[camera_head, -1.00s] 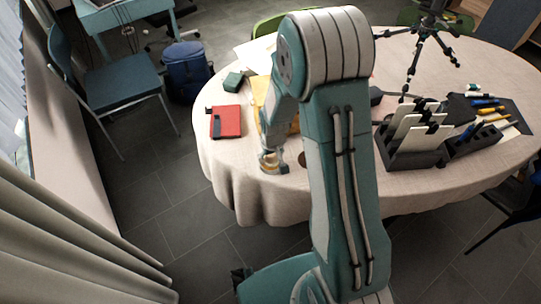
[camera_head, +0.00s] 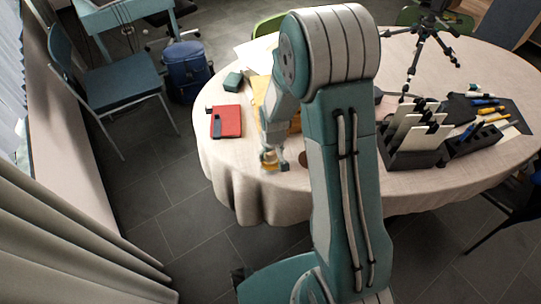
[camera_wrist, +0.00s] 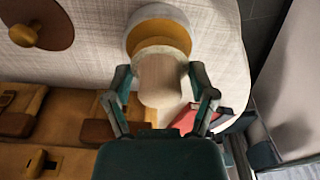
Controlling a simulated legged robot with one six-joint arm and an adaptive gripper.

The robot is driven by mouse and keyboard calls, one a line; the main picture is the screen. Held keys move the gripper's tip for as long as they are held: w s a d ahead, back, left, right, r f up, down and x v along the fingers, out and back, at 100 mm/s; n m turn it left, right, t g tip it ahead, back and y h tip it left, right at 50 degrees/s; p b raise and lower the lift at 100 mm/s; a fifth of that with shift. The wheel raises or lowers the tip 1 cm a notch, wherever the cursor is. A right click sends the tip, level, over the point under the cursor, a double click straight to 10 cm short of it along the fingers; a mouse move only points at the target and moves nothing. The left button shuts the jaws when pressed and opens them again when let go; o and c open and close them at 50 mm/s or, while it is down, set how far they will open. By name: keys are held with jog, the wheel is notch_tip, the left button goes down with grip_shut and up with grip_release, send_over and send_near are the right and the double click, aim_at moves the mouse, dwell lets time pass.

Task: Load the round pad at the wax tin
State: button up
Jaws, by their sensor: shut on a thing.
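In the wrist view my gripper (camera_wrist: 162,88) is shut on a pale wood-coloured piece, which I take for the handle of the round pad (camera_wrist: 160,78). Just beyond it is a round off-white form with an amber surface, probably the wax tin (camera_wrist: 158,14). The held piece overlaps it in view, and I cannot tell whether they touch. In the head view my gripper (camera_head: 271,158) points down near the table's front left edge. The contact there is too small to make out.
A brown disc with a knob (camera_wrist: 58,24) lies beside on the tablecloth. A tan leather roll (camera_wrist: 60,158) lies near my gripper. A red case (camera_head: 227,122) and green box (camera_head: 233,81) sit left. A dark rack (camera_head: 412,158) stands right, with a tripod (camera_head: 420,50) behind.

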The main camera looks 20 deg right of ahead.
jog(key=shift+r, duration=2.9)
jog(key=shift+s, duration=0.1)
